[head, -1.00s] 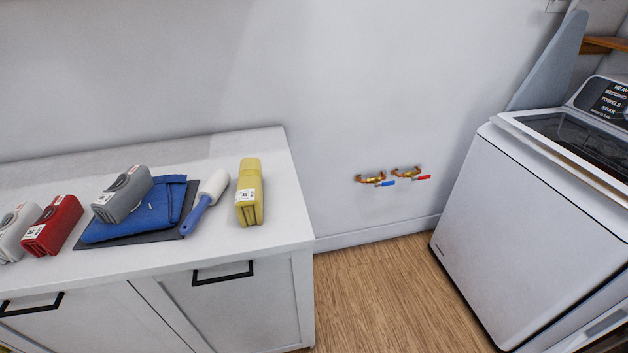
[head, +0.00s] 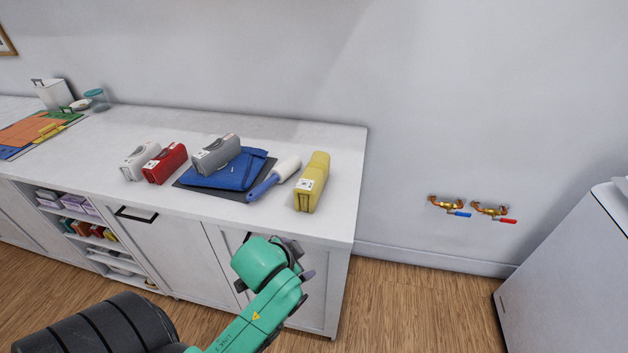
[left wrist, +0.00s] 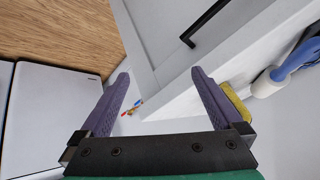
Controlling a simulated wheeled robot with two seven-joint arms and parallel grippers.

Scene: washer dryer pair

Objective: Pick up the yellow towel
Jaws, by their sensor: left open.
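The yellow towel (head: 312,183) is folded and stands on the white counter (head: 335,222) near its right end. In the left wrist view part of the yellow towel (left wrist: 235,104) shows just beyond the right finger, partly hidden by it. My left gripper (head: 303,262) is in front of the counter, below its top edge and apart from the towel. In the left wrist view the left gripper (left wrist: 160,88) has its two purple fingers wide apart with nothing between them. My right gripper is not in view.
A blue-handled lint roller (head: 272,180) lies left of the towel. Beside it a grey towel (head: 215,155) sits on folded blue cloth (head: 240,175); red (head: 165,163) and white (head: 138,162) towels stand farther left. A dark handle (head: 136,215) sticks out below. A white washer (head: 575,270) stands at right.

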